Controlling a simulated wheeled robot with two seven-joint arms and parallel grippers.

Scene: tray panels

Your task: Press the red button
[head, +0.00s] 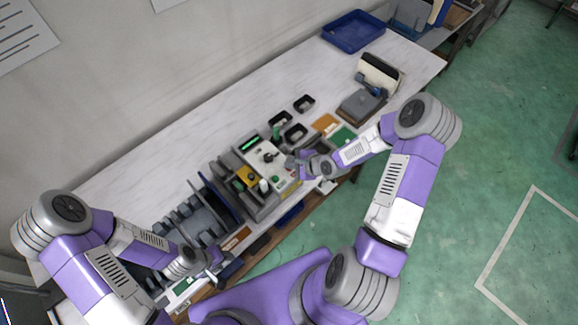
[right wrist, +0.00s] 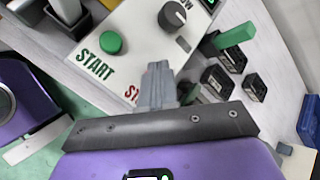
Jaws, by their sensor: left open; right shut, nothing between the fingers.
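The control panel (right wrist: 140,45) is a white plate with a green START button (right wrist: 113,42), a dark rotary knob (right wrist: 172,16) and red lettering that begins "ST". The red button itself is not visible; my gripper covers the part of the panel beside the red letters. My right gripper (right wrist: 157,68) is shut and empty, its fingertips over the panel by that lettering. Whether the tips touch anything, I cannot tell. In the head view the panel (head: 266,158) lies mid-table, with my right gripper (head: 291,163) at its right edge. My left gripper (head: 214,277) is open near the table's front left.
Small black bins (head: 304,103) and a green block (right wrist: 236,35) stand beyond the panel. A dark divided rack (head: 205,215) stands left of it. A blue tray (head: 353,31) lies at the far end. The table's back strip is clear.

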